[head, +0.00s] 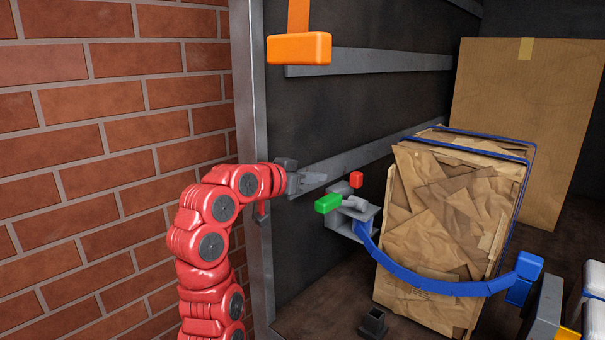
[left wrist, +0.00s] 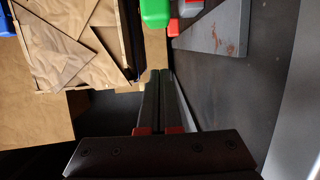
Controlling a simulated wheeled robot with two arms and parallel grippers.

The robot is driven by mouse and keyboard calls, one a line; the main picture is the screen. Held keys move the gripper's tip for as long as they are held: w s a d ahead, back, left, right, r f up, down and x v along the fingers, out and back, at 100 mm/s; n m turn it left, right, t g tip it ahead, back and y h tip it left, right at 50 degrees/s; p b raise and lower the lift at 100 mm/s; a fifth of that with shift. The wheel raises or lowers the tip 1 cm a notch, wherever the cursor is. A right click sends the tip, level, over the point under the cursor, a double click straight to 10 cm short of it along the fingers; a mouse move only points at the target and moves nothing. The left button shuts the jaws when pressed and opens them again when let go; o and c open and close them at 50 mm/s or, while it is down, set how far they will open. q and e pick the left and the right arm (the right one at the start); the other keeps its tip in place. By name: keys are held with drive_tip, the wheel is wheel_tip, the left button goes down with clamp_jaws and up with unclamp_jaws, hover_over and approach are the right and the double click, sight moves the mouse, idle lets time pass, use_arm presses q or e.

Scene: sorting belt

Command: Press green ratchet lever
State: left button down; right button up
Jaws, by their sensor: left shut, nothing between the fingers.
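The green ratchet lever (head: 328,203) sticks out to the left of a grey ratchet box (head: 345,222) on the dark wall. A small red piece (head: 356,180) sits just above it. My left gripper (head: 318,178) is shut and empty, up and to the left of the green lever, with a small gap between them in the picture. In the left wrist view the shut fingers (left wrist: 160,85) point toward the green lever (left wrist: 155,12) at the top edge, which is partly cut off. My right gripper does not show.
A blue strap (head: 430,287) runs from the ratchet around a crumpled brown bundle (head: 440,210). A large cardboard box (head: 530,120) stands behind. An orange block (head: 299,48) hangs above. Grey rails (head: 370,62) line the dark wall. A brick wall (head: 90,130) is at left.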

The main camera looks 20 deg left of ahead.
sight(323, 201)
use_arm(q)
drive_tip(key=p+x, duration=0.1)
drive_tip(key=x, duration=0.2)
drive_tip(key=shift+w+d+f, duration=0.15)
drive_tip(key=shift+w, duration=0.15)
wheel_tip(323, 201, down, 2)
drive_tip(key=shift+s+f+p, duration=0.1)
drive_tip(key=shift+f+p, duration=0.05)
drive_tip(key=shift+p, duration=0.4)
drive_tip(key=shift+s+f, duration=0.1)
drive_tip(key=shift+f, duration=0.7)
